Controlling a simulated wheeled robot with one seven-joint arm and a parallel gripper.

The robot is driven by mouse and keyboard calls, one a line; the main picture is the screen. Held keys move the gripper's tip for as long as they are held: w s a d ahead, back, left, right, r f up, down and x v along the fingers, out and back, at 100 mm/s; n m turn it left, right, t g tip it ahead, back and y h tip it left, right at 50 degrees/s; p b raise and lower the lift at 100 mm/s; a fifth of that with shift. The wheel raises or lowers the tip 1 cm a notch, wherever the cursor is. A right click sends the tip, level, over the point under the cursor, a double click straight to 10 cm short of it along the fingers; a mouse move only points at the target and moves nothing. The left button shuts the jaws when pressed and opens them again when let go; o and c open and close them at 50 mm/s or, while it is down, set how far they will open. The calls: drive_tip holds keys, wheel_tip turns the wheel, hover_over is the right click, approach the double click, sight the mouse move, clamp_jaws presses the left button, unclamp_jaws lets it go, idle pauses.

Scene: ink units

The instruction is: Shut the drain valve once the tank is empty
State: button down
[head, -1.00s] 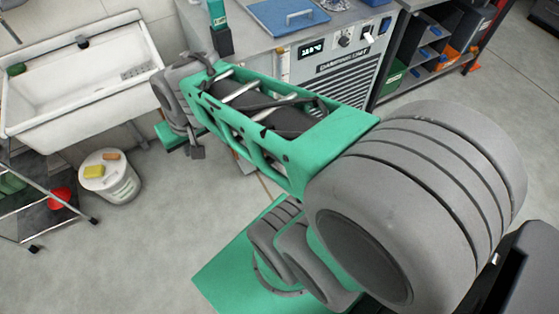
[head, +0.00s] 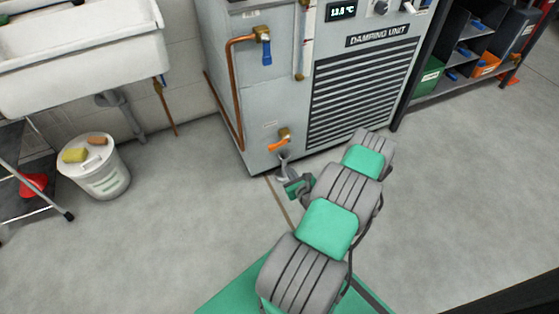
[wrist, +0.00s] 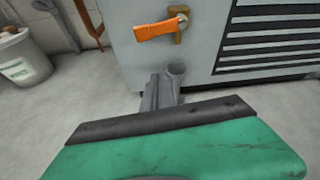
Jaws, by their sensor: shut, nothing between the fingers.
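The drain valve's orange lever (head: 278,145) is low on the front of the grey damping unit (head: 222,70). In the wrist view the lever (wrist: 157,30) points left, tilted slightly down, across a brass body (wrist: 178,37). My gripper (head: 283,163) is shut and empty, just below the valve in the head view. It also shows in the wrist view (wrist: 165,80), below the lever, with no clear contact. A slim upright tube (head: 301,50), perhaps a sight glass, is on the unit's front; its level cannot be read. The tank's inside is not visible.
A blue-handled valve (head: 266,52) on a copper pipe (head: 236,90) is above left of the drain valve. A white bucket (head: 97,170) stands left, below a sink (head: 90,60). A shelf with bins (head: 470,55) stands right. Floor around is mostly clear.

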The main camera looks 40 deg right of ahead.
sight(279, 144)
drive_tip(key=b+x, duration=0.4)
drive_tip(key=x, duration=0.6)
drive_tip(key=r, duration=0.4)
drive_tip(key=shift+a+r, duration=0.15)
drive_tip(key=shift+a, duration=0.25)
drive_tip(key=shift+r+p, duration=0.1)
drive_tip(key=shift+p, duration=0.2)
